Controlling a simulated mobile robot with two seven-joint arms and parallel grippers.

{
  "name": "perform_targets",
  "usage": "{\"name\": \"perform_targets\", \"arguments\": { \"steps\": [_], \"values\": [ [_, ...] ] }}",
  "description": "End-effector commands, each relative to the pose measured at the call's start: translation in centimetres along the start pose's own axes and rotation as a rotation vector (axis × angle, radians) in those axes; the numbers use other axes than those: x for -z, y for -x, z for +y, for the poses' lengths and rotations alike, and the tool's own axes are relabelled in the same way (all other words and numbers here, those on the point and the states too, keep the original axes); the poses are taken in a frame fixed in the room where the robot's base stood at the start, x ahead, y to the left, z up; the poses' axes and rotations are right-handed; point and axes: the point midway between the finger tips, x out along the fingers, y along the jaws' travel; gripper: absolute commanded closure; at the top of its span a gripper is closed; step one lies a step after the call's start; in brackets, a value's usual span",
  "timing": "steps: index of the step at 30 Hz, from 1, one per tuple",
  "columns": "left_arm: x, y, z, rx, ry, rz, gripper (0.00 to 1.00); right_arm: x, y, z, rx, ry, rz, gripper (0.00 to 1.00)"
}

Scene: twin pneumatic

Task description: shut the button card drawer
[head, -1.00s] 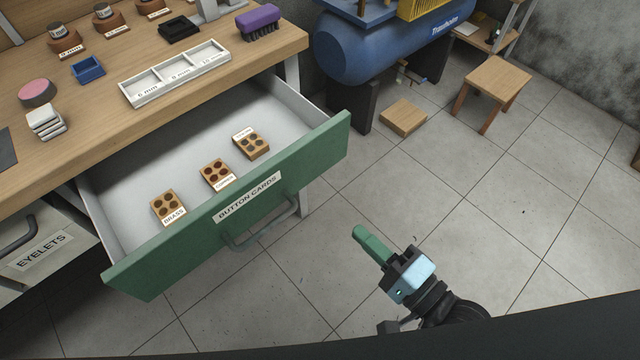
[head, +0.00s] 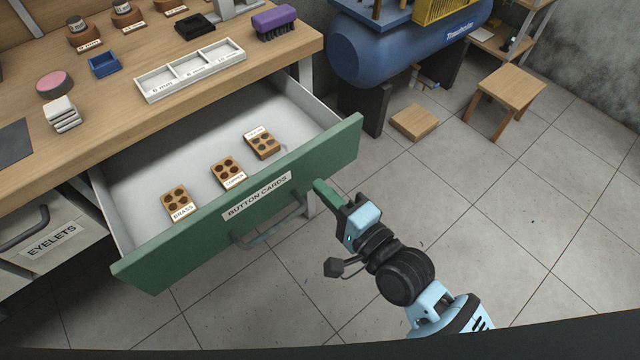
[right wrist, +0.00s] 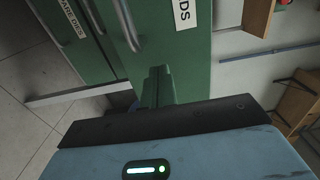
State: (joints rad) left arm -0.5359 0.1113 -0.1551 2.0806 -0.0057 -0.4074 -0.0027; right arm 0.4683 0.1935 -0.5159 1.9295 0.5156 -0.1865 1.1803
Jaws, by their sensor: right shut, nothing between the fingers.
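The button card drawer (head: 247,209) stands pulled out from under the bench in the head view. Its green front carries a BUTTON CARDS label (head: 257,196) and a grey bar handle (head: 272,231). Inside lie three button cards: brass (head: 177,203), copper (head: 228,173) and one more (head: 262,143). My right gripper (head: 321,188) is shut and empty, its green fingers close to the right part of the drawer front. In the right wrist view the fingers (right wrist: 158,85) point at the green front (right wrist: 185,65); I cannot tell whether they touch. My left gripper is not in view.
The wooden bench top (head: 120,120) holds a white divided tray (head: 190,70) and a purple brush (head: 274,22). An eyelets drawer (head: 45,240) is at lower left. A blue tank (head: 400,45) and a stool (head: 508,90) stand behind.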

Motion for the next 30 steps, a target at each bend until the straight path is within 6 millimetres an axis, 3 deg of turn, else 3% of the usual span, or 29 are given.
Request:
{"name": "perform_targets", "arguments": {
  "steps": [6, 22, 26, 30],
  "values": [
    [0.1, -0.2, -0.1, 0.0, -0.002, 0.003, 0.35, 0.0, -1.6, 0.0, -0.001, 0.001, 0.0, 1.0],
    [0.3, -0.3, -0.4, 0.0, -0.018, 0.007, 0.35, 0.0, -2.2, 0.0, 0.0, 0.001, 0.0, 1.0],
    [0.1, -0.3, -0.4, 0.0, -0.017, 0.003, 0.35, 0.0, -3.7, -0.1, 0.002, -0.001, 0.001, 1.0],
    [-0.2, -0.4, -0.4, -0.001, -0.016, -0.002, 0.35, 0.0, -6.4, -0.1, 0.003, -0.002, 0.001, 1.0]
  ]
}}
